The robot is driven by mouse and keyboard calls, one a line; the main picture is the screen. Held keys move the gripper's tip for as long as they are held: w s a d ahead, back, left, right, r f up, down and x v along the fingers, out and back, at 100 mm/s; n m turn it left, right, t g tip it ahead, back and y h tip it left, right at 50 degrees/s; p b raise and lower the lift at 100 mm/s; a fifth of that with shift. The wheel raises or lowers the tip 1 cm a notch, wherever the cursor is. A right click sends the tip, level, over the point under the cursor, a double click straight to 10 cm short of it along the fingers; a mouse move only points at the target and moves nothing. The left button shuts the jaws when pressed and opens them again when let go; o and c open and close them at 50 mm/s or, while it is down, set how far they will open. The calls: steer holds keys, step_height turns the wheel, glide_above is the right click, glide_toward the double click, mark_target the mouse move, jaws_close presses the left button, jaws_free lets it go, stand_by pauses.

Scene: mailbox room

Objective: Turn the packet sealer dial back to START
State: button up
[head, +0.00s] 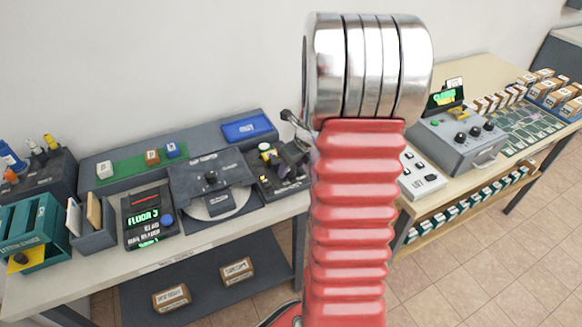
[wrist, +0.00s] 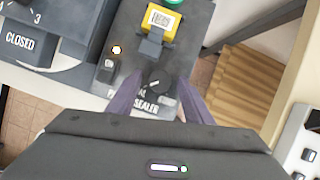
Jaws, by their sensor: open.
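The packet sealer (wrist: 133,62) is a dark unit, seen from above in the wrist view. Its round black dial (wrist: 157,82) sits above a white label of which "SEALER" is readable. A small pale mark shows on the dial, but no START marking is legible. My gripper (wrist: 159,84) is open, with one purple-grey finger on each side of the dial. I cannot tell whether the fingers touch it. A yellow packet (wrist: 160,22) with a white label lies at the sealer's upper part. In the head view the sealer (head: 267,186) is partly hidden by my red arm.
A grey machine with knobs (head: 460,140) stands on the right table. A floor gap separates the tables.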

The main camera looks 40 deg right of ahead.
steer(key=shift+c, duration=0.4)
steer(key=c, duration=0.9)
steer(key=shift+a, duration=0.15)
steer(key=shift+c, duration=0.4)
